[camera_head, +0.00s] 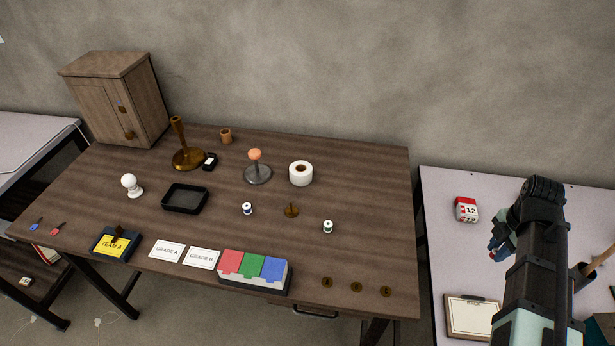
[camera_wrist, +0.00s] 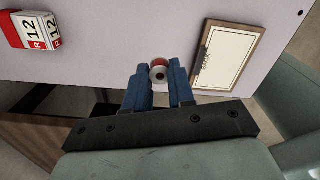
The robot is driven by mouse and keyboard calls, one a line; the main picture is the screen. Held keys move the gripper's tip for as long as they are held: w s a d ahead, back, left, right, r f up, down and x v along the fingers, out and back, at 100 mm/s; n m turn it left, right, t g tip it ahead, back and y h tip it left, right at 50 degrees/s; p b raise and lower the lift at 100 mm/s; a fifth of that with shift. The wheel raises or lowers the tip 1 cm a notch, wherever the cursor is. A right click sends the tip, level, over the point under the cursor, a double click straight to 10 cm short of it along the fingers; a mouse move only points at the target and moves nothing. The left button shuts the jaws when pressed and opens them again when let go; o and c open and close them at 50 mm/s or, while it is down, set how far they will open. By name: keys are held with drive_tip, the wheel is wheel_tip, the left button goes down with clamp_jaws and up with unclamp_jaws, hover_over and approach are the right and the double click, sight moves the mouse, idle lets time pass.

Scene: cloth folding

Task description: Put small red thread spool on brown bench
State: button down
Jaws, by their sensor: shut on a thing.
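My gripper (camera_wrist: 160,75) is shut on the small red thread spool (camera_wrist: 158,64), which shows a red edge and a pale round end between the blue fingertips. In the head view my gripper (camera_head: 495,244) is at the right, over the left part of the light side table; the spool cannot be made out there. The brown bench (camera_head: 365,215) fills the middle of the head view, to the left of my gripper. A brown edge, seemingly the bench (camera_wrist: 25,145), shows at the lower left of the wrist view.
The light table (camera_head: 440,225) holds a red calendar block (camera_head: 466,209) and a clipboard (camera_head: 472,318). On the bench are two other spools (camera_head: 247,208) (camera_head: 327,226), a paper roll (camera_head: 301,173), a black tray (camera_head: 185,198) and colored blocks (camera_head: 253,266).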

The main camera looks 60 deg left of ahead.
sight(353, 233)
drive_tip(key=s+a+r+n, duration=0.1)
drive_tip(key=s+a, duration=0.2)
drive_tip(key=a, duration=0.2)
drive_tip(key=s+a+r+n, duration=0.1)
drive_tip(key=s+a, duration=0.3)
drive_tip(key=a, duration=0.2)
drive_tip(key=s+a+r+n, duration=0.1)
drive_tip(key=s+a, duration=0.2)
drive_tip(key=a, duration=0.3)
drive_tip(key=shift+s+n, duration=0.3)
drive_tip(key=s+a+r+n, duration=0.1)
drive_tip(key=s+a+r, duration=0.4)
drive_tip(key=s+a, duration=0.6)
drive_tip(key=shift+s+r, duration=0.15)
drive_tip(key=shift+s, duration=0.7)
drive_tip(key=shift+f, duration=5.05)
drive_tip(key=shift+d+f, duration=0.1)
drive_tip(key=c, duration=1)
unclamp_jaws()
drive_tip(key=shift+o, duration=0.2)
